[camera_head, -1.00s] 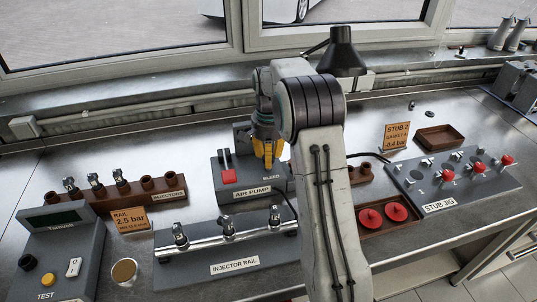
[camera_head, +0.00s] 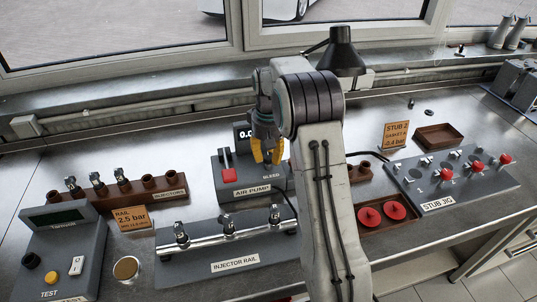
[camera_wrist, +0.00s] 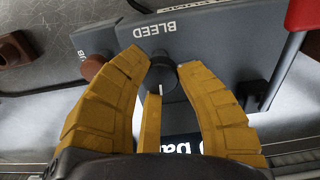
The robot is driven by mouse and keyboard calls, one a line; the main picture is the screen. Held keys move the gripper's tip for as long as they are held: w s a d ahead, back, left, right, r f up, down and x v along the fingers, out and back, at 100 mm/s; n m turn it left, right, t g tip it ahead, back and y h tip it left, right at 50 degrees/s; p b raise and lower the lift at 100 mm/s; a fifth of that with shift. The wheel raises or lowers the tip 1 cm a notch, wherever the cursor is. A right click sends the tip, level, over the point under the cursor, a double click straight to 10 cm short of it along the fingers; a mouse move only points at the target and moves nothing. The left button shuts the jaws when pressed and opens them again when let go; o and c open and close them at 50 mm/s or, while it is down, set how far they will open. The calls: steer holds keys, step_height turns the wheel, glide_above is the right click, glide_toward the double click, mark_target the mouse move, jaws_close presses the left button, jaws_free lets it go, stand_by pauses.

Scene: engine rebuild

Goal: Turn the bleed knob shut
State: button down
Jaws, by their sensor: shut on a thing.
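The black bleed knob (camera_wrist: 160,73), with a pale pointer mark, sits on the grey air pump (camera_head: 228,187) beside the BLEED label. My gripper (camera_wrist: 164,68) has yellow fingers, shut on the knob from both sides in the wrist view. The pump's red lever (camera_head: 228,174) is left of my gripper.
The injector rail (camera_head: 235,262) lies in front of the pump, with a brown injector rack (camera_head: 148,190) to the left. The stub jig (camera_head: 440,195) and a tray with red discs (camera_head: 390,227) are to the right. A black lamp (camera_head: 342,53) stands behind my arm.

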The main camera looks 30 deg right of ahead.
mark_target(268, 156)
steer(key=shift+s+f+n, duration=0.1)
steer(key=shift+f+n, duration=0.05)
steer(key=shift+n, duration=0.45)
steer(key=c, duration=0.8)
jaws_free()
step_height(268, 156, up, 12)
steer(key=shift+r, duration=0.1)
stand_by(0.7)
